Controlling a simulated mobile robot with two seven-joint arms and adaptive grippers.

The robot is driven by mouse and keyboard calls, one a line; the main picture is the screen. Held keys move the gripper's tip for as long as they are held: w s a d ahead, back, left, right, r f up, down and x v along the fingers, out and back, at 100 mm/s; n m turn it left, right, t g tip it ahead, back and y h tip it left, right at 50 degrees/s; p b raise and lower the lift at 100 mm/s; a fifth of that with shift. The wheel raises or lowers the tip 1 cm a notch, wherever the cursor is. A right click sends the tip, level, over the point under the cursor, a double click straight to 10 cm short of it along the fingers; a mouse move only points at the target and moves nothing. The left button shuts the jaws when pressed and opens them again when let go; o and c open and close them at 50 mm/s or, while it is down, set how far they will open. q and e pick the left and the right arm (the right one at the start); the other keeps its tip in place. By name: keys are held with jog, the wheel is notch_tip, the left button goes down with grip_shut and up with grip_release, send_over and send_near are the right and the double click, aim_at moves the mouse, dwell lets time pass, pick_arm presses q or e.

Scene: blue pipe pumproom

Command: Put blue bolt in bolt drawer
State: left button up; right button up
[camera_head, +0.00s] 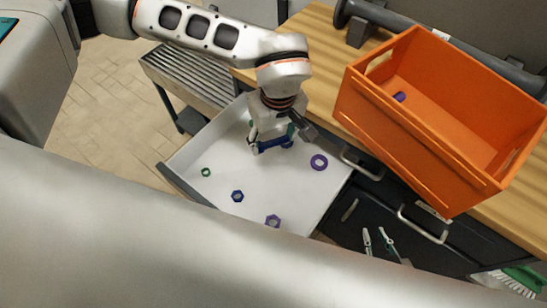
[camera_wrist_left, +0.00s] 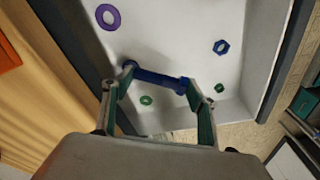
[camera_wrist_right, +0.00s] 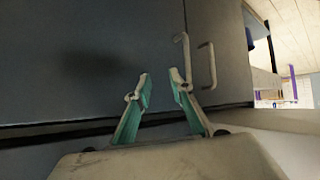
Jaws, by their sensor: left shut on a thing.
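The blue bolt (camera_head: 271,145) is in my left gripper (camera_head: 273,140), over the white inside of the open drawer (camera_head: 218,160). In the left wrist view the bolt (camera_wrist_left: 157,78) spans crosswise between the two fingertips (camera_wrist_left: 160,79), which are shut on it. Whether it touches the drawer floor I cannot tell. My right gripper (camera_wrist_right: 158,79) shows only in the right wrist view. It is open and empty in front of a dark cabinet front with handles.
The drawer holds a purple ring (camera_head: 319,162), a blue nut (camera_head: 237,196), a purple nut (camera_head: 273,221) and a green nut (camera_head: 206,172). An orange crate (camera_head: 405,140) with a purple piece (camera_head: 399,97) inside stands on the wooden counter (camera_head: 317,32).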

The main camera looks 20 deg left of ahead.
aim_at(273, 164)
pick_arm(q)
notch_tip(273, 164, down, 10)
jog(key=shift+r+b, duration=0.15)
jog(key=shift+b, duration=0.25)
jog(key=o, duration=1.3)
notch_tip(273, 164, up, 12)
jog(key=s+d+p, duration=0.1)
jog(key=shift+s, duration=0.1)
